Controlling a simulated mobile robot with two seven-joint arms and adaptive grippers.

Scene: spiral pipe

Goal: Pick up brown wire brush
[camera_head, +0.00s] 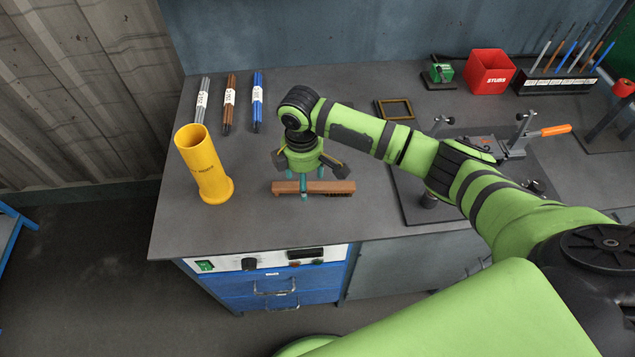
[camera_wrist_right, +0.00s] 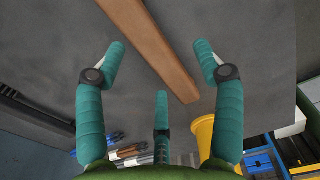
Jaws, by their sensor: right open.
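The brown wire brush (camera_head: 337,187) lies flat on the grey workbench near its front edge, wooden handle to the left and dark bristles to the right. My right gripper (camera_head: 305,182) is open and points down directly over the middle of the brush. One teal finger crosses in front of the brush. In the right wrist view, the brush's brown wood (camera_wrist_right: 160,50) runs diagonally between the spread fingers of the right gripper (camera_wrist_right: 160,62), with no finger clearly pressing on it. The exact height gap cannot be told. My left gripper is not in view.
A yellow tube (camera_head: 205,170) stands upright left of the brush. Several marked pens or rods (camera_head: 229,100) lie behind. A small wooden frame (camera_head: 393,109), a red bin (camera_head: 487,75) and a clamp fixture (camera_head: 480,150) are to the right. Bench around the brush is clear.

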